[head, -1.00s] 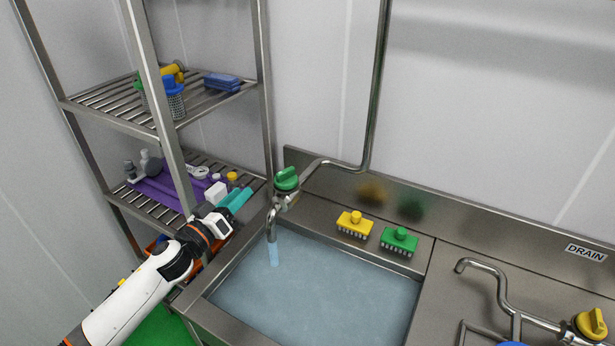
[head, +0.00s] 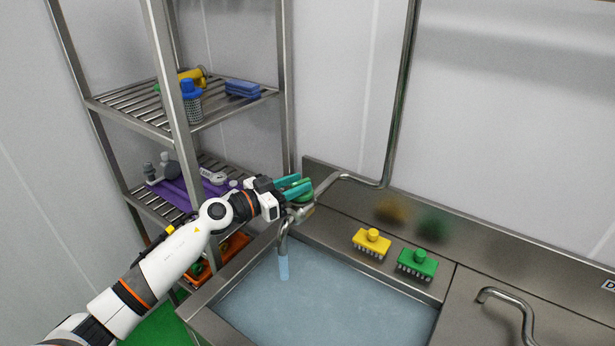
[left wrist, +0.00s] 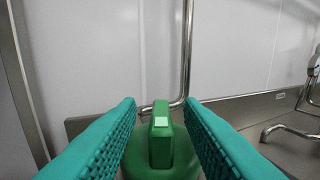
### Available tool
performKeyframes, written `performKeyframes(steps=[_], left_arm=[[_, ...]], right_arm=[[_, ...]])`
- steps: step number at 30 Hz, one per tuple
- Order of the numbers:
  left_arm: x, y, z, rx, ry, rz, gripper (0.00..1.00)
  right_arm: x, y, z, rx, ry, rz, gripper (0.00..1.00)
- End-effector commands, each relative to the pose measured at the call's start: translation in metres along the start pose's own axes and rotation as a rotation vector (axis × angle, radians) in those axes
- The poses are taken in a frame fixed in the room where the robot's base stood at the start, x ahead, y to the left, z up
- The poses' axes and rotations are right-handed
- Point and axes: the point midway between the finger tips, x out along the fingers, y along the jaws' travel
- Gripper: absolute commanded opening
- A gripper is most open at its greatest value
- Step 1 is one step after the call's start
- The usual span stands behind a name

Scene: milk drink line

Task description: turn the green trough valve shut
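The green trough valve (head: 305,190) sits on the tap at the trough's back left corner. In the left wrist view its upright grip bar (left wrist: 161,140) stands between my two teal fingers, with a gap on each side. My left gripper (head: 297,186) is open around the valve and appears not to touch it. The tap spout (head: 283,238) lets a stream of water (head: 284,267) fall into the trough (head: 335,308), which holds blue-grey water. My right gripper is not in view.
A yellow brush (head: 371,243) and a green brush (head: 417,263) stand on the trough's back ledge. A metal shelf rack (head: 183,135) with several items stands close on the left. A second spout (head: 507,299) is at the right.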

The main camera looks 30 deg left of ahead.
Motion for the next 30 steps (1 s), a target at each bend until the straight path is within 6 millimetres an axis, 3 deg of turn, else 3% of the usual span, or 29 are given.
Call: performKeyframes(steps=[6,18,24,30], left_arm=[[0.029,0.0,0.0,-0.001,-0.001,-0.001,0.34],[0.035,0.0,0.0,0.001,0.001,0.0,0.34],[0.035,0.0,0.0,0.001,0.001,0.0,0.01],[0.035,0.0,-0.001,0.001,0.001,-0.004,0.0]], right_arm=[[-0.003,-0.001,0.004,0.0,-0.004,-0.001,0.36],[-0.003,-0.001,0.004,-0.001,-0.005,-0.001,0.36],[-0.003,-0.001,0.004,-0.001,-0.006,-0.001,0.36],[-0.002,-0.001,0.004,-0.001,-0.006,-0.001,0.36]])
